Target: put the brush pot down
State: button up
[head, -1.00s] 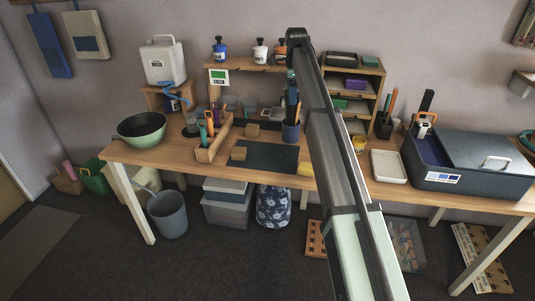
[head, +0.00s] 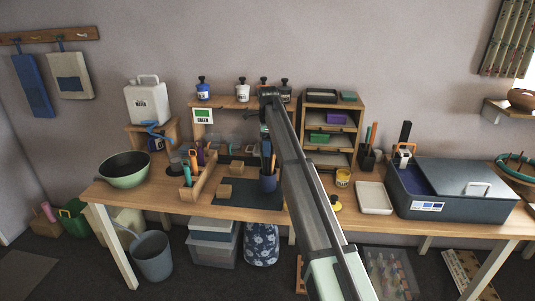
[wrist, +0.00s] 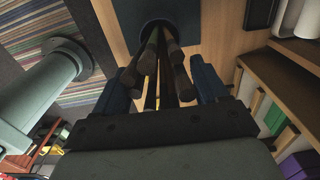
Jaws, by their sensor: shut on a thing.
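The brush pot (head: 269,182) is a dark blue cup with several brushes upright in it. In the head view it is at the right part of the dark mat (head: 240,194) on the workbench. I cannot tell whether its base touches the mat. My gripper (wrist: 163,85) points down over it and is shut on the pot. In the wrist view, several brush handles (wrist: 150,58) stand between the blue fingers. In the head view my arm hides the fingers and part of the pot's right side.
A shelf unit (head: 331,132) is behind to the right. A white tray (head: 374,198) and yellow tin (head: 343,177) lie further right. The mat's front left is bare.

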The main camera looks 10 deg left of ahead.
jog(key=shift+f, duration=1.7)
jog(key=o, duration=1.6)
jog(key=shift+o, duration=0.2)
notch_tip(320, 180, up, 12)
jog(key=shift+r, duration=0.15)
jog(key=shift+o, duration=0.2)
